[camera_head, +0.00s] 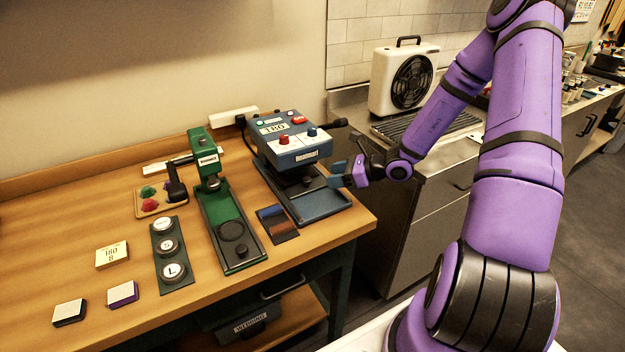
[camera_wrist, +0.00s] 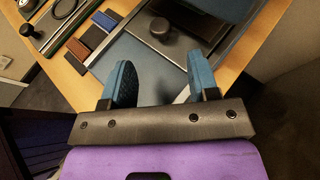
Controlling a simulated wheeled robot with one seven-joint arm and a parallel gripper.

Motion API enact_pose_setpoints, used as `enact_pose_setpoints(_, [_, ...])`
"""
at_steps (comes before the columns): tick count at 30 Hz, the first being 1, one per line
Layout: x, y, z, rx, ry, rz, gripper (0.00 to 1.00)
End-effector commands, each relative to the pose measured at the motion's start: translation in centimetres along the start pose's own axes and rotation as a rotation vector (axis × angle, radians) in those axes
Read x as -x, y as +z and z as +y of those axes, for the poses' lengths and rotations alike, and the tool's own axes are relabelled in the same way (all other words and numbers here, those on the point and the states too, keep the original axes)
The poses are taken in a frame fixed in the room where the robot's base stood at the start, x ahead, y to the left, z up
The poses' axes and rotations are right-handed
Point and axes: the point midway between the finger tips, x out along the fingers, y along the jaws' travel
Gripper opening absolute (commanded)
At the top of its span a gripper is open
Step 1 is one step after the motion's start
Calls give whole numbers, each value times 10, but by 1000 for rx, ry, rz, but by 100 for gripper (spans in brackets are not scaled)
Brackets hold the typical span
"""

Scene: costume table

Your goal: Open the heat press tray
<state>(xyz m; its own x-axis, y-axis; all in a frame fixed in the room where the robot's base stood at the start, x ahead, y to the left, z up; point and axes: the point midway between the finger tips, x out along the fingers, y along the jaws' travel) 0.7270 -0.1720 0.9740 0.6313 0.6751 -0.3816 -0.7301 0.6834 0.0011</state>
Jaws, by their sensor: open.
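The heat press (camera_head: 290,142) is a blue-grey machine at the right end of the wooden table, with a 180 display, a red knob and a blue knob on top. Its flat blue-grey tray (camera_head: 322,207) lies under the head towards the table's front edge. In the wrist view the tray (camera_wrist: 128,58) fills the area in front of the fingers, with a dark round knob (camera_wrist: 160,28) beyond. My gripper (camera_head: 338,174) is open and empty at the tray's right side. Its two blue fingers (camera_wrist: 162,80) are apart with nothing between them. I cannot tell whether they touch the tray.
Colour swatches (camera_head: 277,223) lie just left of the tray. A green press (camera_head: 226,215) stands further left, beside a strip of round weights (camera_head: 168,245). A metal counter with a fan heater (camera_head: 404,78) is at the right. A gap separates table and counter.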

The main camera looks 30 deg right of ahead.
Motion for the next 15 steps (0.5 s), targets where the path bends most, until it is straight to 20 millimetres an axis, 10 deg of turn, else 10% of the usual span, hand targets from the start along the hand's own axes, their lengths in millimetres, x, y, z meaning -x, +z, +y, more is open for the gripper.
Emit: enact_pose_setpoints(15, [-74, 0, 0, 1, 1, 1, 55])
